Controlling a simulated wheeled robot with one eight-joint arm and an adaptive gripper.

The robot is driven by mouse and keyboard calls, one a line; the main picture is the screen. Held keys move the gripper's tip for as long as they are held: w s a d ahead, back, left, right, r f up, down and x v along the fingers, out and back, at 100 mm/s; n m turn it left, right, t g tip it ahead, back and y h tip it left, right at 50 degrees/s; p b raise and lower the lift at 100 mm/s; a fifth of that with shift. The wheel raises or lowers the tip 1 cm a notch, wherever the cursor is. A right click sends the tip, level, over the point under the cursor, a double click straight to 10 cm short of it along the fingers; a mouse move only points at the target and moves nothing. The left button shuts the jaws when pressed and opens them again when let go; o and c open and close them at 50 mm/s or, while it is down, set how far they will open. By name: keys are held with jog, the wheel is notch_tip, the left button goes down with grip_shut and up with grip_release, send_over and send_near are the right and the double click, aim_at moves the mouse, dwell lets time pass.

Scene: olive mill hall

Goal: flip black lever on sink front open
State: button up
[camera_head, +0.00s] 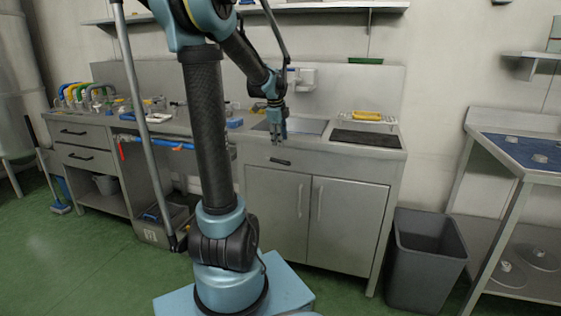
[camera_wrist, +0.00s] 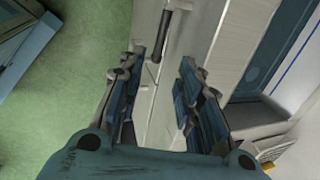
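The black lever (camera_head: 280,161) is a short dark bar on the grey sink front (camera_head: 330,168), above the two cabinet doors. It lies roughly level in the head view. My gripper (camera_head: 278,138) points down at the counter's front edge, just above the lever. In the wrist view my gripper (camera_wrist: 165,82) is open, its two blue-padded fingers apart with nothing held between them. A dark bar (camera_wrist: 161,35), which looks like the lever, shows beyond the fingertips on the pale front. I see no contact with it.
The sink basin (camera_head: 300,125) and a dark drain mat (camera_head: 366,138) are in the counter. A yellow item (camera_head: 367,115) lies on a rack behind. A grey bin (camera_head: 426,259) stands right of the cabinet. Green floor (camera_head: 85,265) is open at left.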

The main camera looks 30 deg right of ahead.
aim_at(282, 161)
jog(key=x, duration=1.1)
jog(key=shift+w+f, duration=0.1)
jog(key=shift+f, duration=0.25)
jog(key=shift+c, duration=0.2)
jog(key=shift+d, duration=0.1)
grip_shut()
